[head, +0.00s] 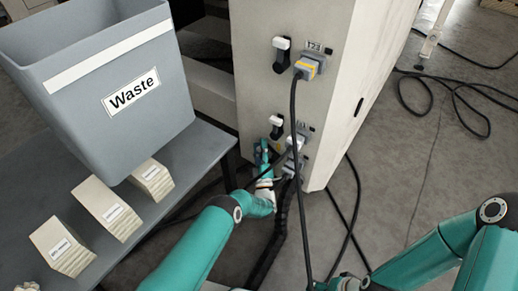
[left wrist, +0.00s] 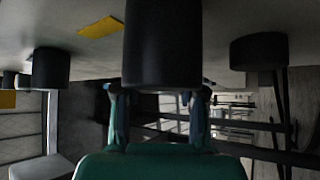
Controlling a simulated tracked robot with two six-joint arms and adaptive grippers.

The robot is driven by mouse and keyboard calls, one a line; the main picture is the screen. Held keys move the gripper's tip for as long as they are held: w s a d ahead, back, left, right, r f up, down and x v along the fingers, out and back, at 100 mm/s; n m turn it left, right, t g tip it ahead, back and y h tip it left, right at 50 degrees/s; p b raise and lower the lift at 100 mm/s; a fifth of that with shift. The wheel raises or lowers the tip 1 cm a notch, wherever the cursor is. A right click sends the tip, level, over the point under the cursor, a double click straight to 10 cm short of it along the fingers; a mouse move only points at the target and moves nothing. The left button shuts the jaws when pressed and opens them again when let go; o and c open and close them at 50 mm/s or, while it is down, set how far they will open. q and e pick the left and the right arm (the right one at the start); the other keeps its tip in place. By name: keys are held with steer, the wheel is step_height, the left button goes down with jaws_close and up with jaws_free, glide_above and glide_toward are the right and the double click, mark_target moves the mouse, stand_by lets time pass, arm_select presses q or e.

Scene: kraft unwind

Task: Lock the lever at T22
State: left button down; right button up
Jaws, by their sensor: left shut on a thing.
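On the pale cabinet's side in the head view, an upper lever (head: 281,56) with a white top and black handle sits beside a label that seems to read T23. A second, similar lever (head: 276,128) is lower, with a label too small to read. My left gripper (head: 263,150) is at the cabinet, just below and left of the second lever. In the left wrist view a thick black handle (left wrist: 163,45) lies between its fingers, and it is shut on it. I cannot tell which lever this is. My right gripper (head: 350,284) is at the bottom edge, partly cut off.
A yellow-and-grey plug (head: 306,67) and a white plug (head: 296,142) sit by the levers, with black cables hanging down. A grey Waste bin (head: 100,70) and several cream labelled blocks (head: 106,212) stand on the table at left. Cables lie on the floor at right.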

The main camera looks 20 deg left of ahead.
arm_select(q)
steer(key=shift+s+d+r+m+t+h, duration=0.1)
steer(key=shift+d+r+m+t+h, duration=0.15)
steer(key=shift+m+t+h, duration=0.45)
steer(key=shift+s+d+r+m+t+h, duration=0.1)
steer(key=shift+d+r+m+t+h, duration=0.15)
steer(key=shift+m, duration=0.85)
steer(key=shift+s+d+r+m+t+h, duration=0.15)
steer(key=shift+d+m+t+h, duration=0.15)
steer(key=shift+m+t+h, duration=0.45)
steer(key=shift+m, duration=0.25)
steer(key=c, duration=0.8)
jaws_free()
steer(key=shift+o, duration=0.8)
steer(key=shift+w, duration=0.1)
steer(key=v, duration=1.2)
